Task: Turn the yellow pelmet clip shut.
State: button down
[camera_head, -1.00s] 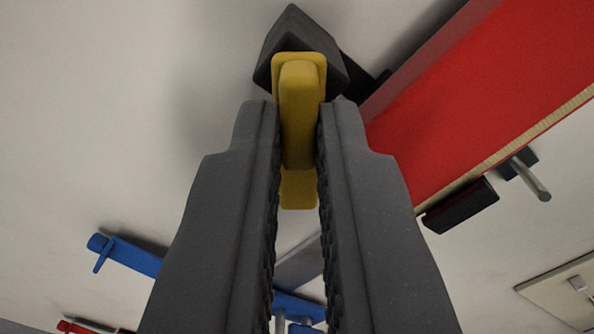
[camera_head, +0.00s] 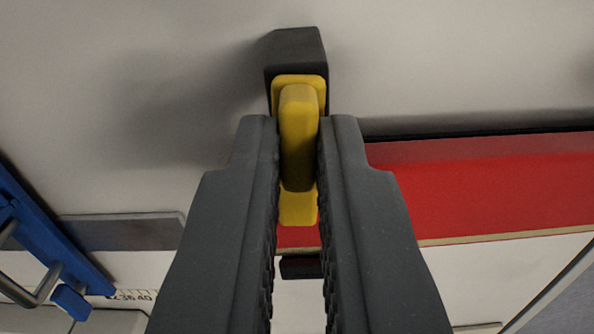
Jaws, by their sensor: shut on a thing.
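The yellow pelmet clip (camera_head: 298,135) is in the upper middle of the camera_head view, a flat plate with a raised bar along it. It points straight down the picture from a black block (camera_head: 296,52) on the pale wall. My gripper (camera_head: 298,150) is shut on the raised bar, one dark finger on each side. The clip's lower end overlaps the left end of the red board (camera_head: 480,185) in the picture. I cannot tell whether it touches the board. The fingers hide part of the board's left end.
The red board runs nearly level to the right, with a pale wood lower edge. A small black piece (camera_head: 300,267) shows below it between the fingers. At lower left are a blue bar (camera_head: 50,235) and a grey strip (camera_head: 125,231). The wall above is bare.

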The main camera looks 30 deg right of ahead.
jog(key=shift+s+r+n, duration=0.1)
jog(key=shift+r+n, duration=0.15)
jog(key=shift+n, duration=0.25)
jog(key=c, duration=1.5)
grip_release()
jog(key=shift+a, duration=0.1)
jog(key=shift+f, duration=0.15)
jog(key=b+v, duration=0.4)
jog(key=v, duration=0.9)
jog(key=shift+s+a, duration=0.2)
jog(key=shift+f, duration=0.15)
